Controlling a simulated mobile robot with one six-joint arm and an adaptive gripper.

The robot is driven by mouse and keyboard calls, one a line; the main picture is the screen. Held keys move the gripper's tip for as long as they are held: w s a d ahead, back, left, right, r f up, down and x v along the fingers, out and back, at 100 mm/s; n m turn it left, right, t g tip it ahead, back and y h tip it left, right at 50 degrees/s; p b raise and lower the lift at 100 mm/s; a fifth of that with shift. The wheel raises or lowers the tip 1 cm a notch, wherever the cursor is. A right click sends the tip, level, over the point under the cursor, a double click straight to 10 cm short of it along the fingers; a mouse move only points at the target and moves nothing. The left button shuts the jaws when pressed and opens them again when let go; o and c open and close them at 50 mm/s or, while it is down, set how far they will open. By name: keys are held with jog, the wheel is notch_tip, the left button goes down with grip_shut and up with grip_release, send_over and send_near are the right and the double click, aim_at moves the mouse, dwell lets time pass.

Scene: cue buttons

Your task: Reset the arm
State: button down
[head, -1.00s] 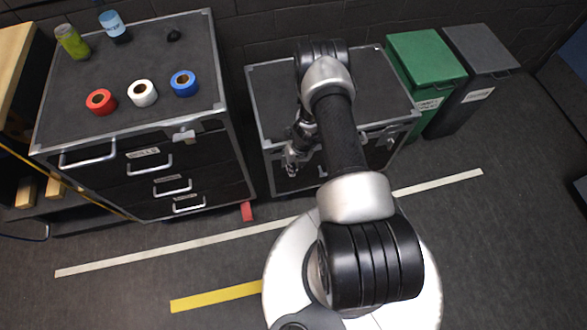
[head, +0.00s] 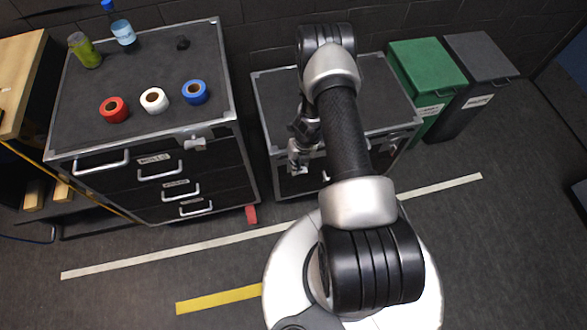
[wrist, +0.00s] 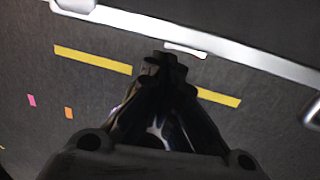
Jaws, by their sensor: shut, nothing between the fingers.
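My arm reaches forward from my white base in the head view, over the right-hand black case (head: 385,90). My gripper (head: 297,168) hangs to the left of the arm, in front of that case's front face, and looks empty. In the wrist view my gripper (wrist: 170,65) points at the dark floor with its fingers together and nothing between them. Part of the right-hand case is hidden behind my arm.
Green (head: 428,72) and grey (head: 482,62) bins stand right. Open floor lies in front.

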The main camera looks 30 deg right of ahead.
notch_tip(320, 180, up, 7)
jog(key=p, duration=0.2)
jog(key=shift+d, duration=0.2)
jog(key=w+a+r+n+t, duration=0.1)
jog(key=w+a+r+n, duration=0.2)
jog(key=r+n, duration=0.7)
jog(key=w+a+r+n+t, duration=0.1)
jog(key=w+a+r+n, duration=0.15)
jog(key=r, duration=1.35)
jog(key=s+a+r+n, duration=0.3)
jog(key=s+r+n, duration=0.1)
jog(key=r+n, duration=0.25)
jog(key=s+a+r+n, duration=0.3)
jog(key=r+n, duration=0.2)
jog(key=r, duration=0.3)
jog(key=s+r+n+t+h, duration=0.1)
jog(key=s+r+n, duration=0.3)
jog(key=s+n, duration=0.3)
jog(key=s+a+r+n+t, duration=0.1)
jog(key=s+r+n, duration=0.4)
jog(key=s+n, duration=0.3)
jog(key=s, duration=0.3)
jog(key=shift+a+r+h, duration=0.2)
jog(key=shift+r+h, duration=0.1)
jog(key=shift+h, duration=0.1)
